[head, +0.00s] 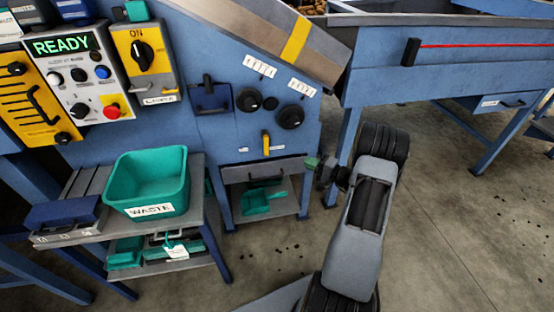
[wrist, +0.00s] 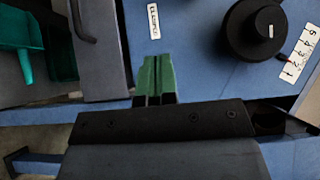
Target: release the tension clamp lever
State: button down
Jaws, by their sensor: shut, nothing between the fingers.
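A small yellow lever (head: 266,142) stands upright on the blue machine panel, below the dark knobs, with a small white label (head: 277,148) to its right. My gripper (head: 312,163) is to the right of the lever and a little lower, apart from it, near the panel's lower right edge. In the wrist view the green fingertips (wrist: 157,77) are together with nothing between them. A white label (wrist: 153,20) shows beyond the fingertips; its print is hard to read. The lever itself does not show in the wrist view.
Round dark knobs (head: 290,117) project above; one fills the wrist view's upper right (wrist: 250,28). A lower shelf holds a green scoop (head: 256,203). A teal WASTE bin (head: 148,182) stands on a side bench at left. Open concrete floor (head: 450,230) lies at right.

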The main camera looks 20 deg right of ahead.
aim_at(266, 143)
jog(key=shift+a, duration=0.1)
jog(key=s+a+b+x, duration=0.1)
jog(key=a+b+x, duration=0.1)
jog(key=x, duration=1)
jog(key=shift+a, duration=0.4)
